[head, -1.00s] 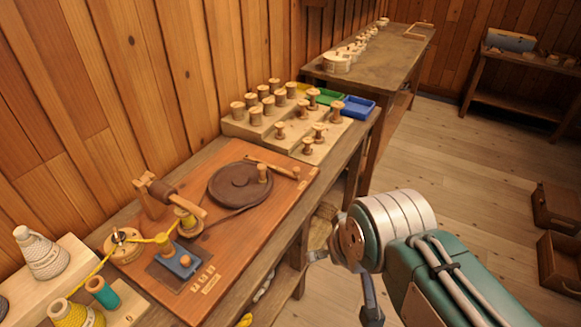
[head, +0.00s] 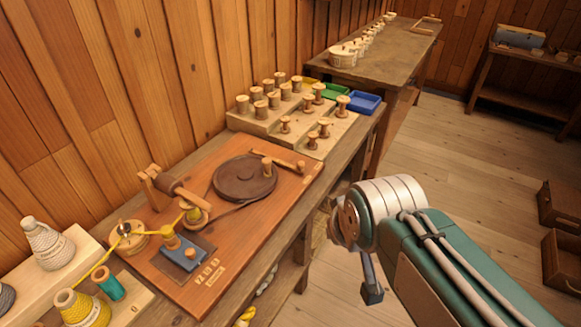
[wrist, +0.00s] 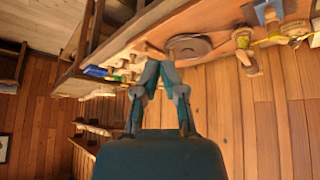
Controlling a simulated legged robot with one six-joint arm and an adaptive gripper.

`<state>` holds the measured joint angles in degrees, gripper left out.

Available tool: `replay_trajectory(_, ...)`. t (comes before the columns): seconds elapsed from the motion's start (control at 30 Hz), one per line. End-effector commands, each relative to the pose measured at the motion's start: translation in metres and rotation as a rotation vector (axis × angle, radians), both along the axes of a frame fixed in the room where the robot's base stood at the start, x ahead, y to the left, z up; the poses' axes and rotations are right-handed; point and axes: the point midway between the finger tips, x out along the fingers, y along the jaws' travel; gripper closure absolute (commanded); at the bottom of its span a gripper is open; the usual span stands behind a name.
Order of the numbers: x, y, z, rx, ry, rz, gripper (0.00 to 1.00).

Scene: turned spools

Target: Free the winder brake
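The winder is on a reddish wooden board (head: 206,278) on the bench at left. It has a dark round wheel (head: 240,182) with an upright wooden peg, and a belt running to a small spool with yellow thread (head: 195,212). A wooden bar (head: 281,159) lies by the wheel's far edge. A blue block (head: 181,258) with an orange knob sits on a dark plate at the near end. I cannot tell for sure which part is the brake. My gripper (wrist: 159,66) is empty, its fingertips together in the wrist view; in the head view it is beside the bench, apart from the board.
Several wooden spools stand on a stepped rack (head: 300,125) behind the board, beside yellow, green and blue trays (head: 362,103). Yarn cones (head: 47,243) and a teal spool (head: 109,284) stand at near left. Open floor (head: 450,150) lies right of the bench.

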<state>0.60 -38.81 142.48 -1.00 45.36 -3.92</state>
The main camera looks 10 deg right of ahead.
Motion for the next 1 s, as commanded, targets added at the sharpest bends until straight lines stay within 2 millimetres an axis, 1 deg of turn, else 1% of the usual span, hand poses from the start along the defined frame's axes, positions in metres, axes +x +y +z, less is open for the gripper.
replay_trajectory(0.03,0.014,-0.003,-0.003,-0.026,-0.014,0.024,1.00)
replay_trajectory(0.2,0.066,-0.013,-0.012,-0.135,-0.099,0.134,1.00)
replay_trajectory(0.5,0.147,-0.029,-0.036,-0.338,-0.242,0.332,1.00)
replay_trajectory(0.67,0.185,-0.036,-0.054,-0.447,-0.315,0.438,1.00)
replay_trajectory(0.8,0.214,-0.040,-0.073,-0.544,-0.380,0.528,1.00)
replay_trajectory(1.0,0.248,-0.045,-0.103,-0.679,-0.475,0.648,1.00)
